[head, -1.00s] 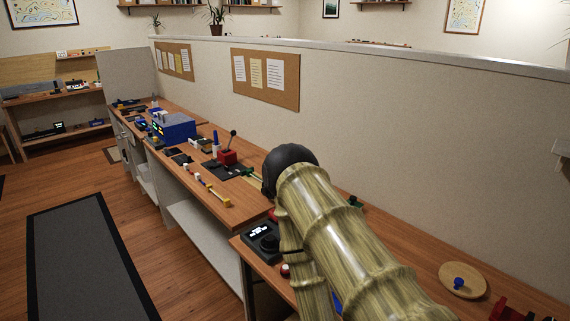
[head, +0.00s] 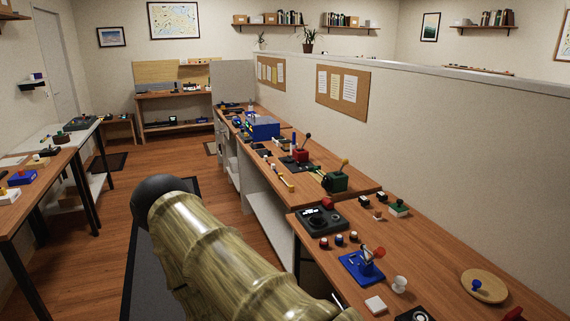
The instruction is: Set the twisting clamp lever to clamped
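I cannot tell for sure which fixture is the twisting clamp lever. One candidate is a blue device (head: 362,268) with a blue base plate and a raised reddish arm, on the near right bench. Another is a round wooden disc (head: 493,293) with a blue knob (head: 477,285) on it, farther right on the same bench. The setting of either is too small to read. My thick wood-patterned arm crosses the lower left of the head view, over the floor. My gripper is not in view.
A partition wall (head: 470,150) runs behind. Another table (head: 40,180) stands left; floor lies between.

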